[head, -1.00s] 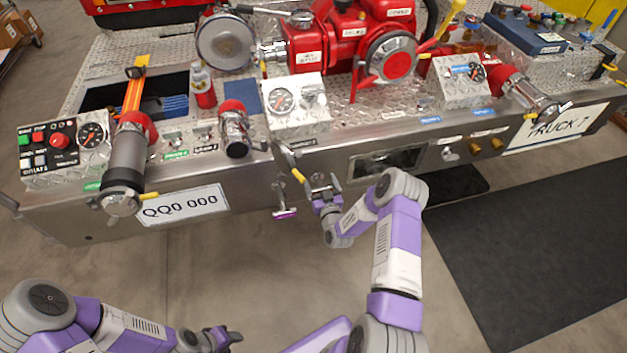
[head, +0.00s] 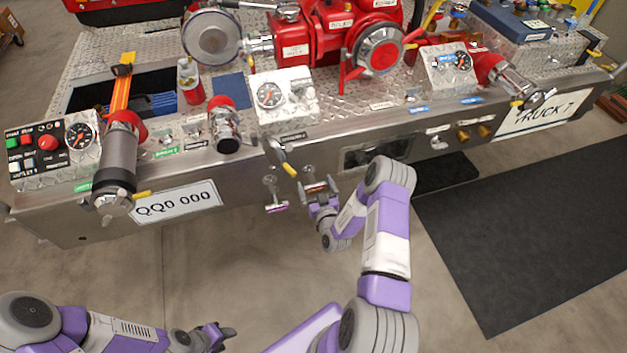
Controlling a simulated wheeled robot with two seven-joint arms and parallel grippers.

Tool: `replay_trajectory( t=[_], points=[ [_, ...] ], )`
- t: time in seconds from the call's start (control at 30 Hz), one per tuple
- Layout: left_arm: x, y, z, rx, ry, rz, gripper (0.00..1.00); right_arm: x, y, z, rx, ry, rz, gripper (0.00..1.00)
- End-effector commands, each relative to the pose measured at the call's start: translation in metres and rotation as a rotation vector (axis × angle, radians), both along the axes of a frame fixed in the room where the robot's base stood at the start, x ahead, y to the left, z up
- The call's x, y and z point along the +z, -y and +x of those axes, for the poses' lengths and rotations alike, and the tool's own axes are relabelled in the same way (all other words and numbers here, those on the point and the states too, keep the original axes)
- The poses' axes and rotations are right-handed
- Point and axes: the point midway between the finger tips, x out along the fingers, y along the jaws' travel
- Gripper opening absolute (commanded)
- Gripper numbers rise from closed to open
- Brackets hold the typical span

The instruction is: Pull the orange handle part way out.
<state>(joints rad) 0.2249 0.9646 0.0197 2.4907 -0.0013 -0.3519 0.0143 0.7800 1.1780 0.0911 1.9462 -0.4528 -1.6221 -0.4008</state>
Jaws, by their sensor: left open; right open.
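The orange handle (head: 315,187) is a small, dull orange-brown crossbar below the front edge of the bumper. A second pull with a purple grip (head: 277,208) hangs just to its left, on a metal rod. My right gripper (head: 319,193) is open and right at the orange handle, with its fingers close around or beside the bar. The fingers partly hide the handle, and I cannot tell whether they touch it. My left gripper (head: 224,333) is open and empty, low in the view over the floor, far from the bumper.
The steel bumper (head: 240,170) runs across the view, with a plate reading QQ0 000 (head: 178,203) at left. A yellow lever (head: 288,169) sits just above the handles. A dark recessed window (head: 375,153) is to the right. The floor in front is clear, with a black mat (head: 530,220) at right.

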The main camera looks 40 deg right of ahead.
Motion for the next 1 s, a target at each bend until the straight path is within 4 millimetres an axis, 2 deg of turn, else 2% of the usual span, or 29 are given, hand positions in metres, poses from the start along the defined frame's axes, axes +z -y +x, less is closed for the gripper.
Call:
replay_trajectory(
  t=[0.1, 0.33, 1.0],
  points=[
    [0.008, 0.000, 0.000, 0.000, 0.000, 0.000, 0.43, 0.001, -0.007, -0.022, 0.001, -0.005, 0.003, 1.00],
    [0.014, 0.000, 0.000, 0.000, 0.000, 0.000, 0.43, 0.000, -0.015, -0.047, 0.001, -0.003, 0.001, 1.00],
    [0.014, 0.000, 0.000, 0.000, 0.000, 0.000, 0.43, 0.000, -0.016, -0.050, 0.000, -0.002, 0.001, 1.00]
  ],
)
